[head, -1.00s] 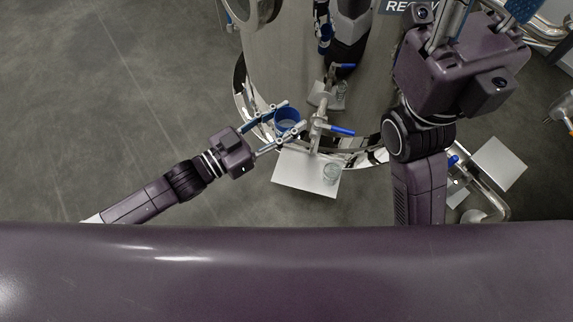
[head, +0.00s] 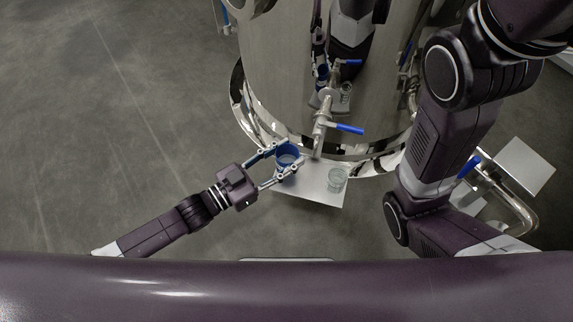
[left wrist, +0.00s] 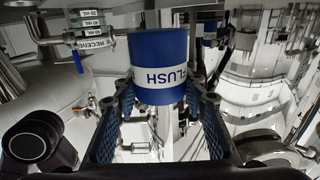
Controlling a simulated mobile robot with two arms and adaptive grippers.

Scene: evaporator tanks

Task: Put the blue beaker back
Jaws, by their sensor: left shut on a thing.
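The blue beaker (head: 286,153) is between the fingers of my left gripper (head: 287,165), which is shut on it. In the head view it is at the left edge of a white shelf (head: 316,190) at the tank's foot; I cannot tell whether it touches the shelf. In the left wrist view the blue beaker (left wrist: 165,48) fills the upper middle and bears a white label reading "FLUSH", upside down. My right gripper is out of view; only the right arm shows at the right.
A clear glass beaker (head: 337,180) stands on the shelf's right part. A tap with a blue lever (head: 349,129) juts from the steel tank (head: 290,75) above the shelf. Pipes and another white plate (head: 525,166) are at the right. The floor at left is free.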

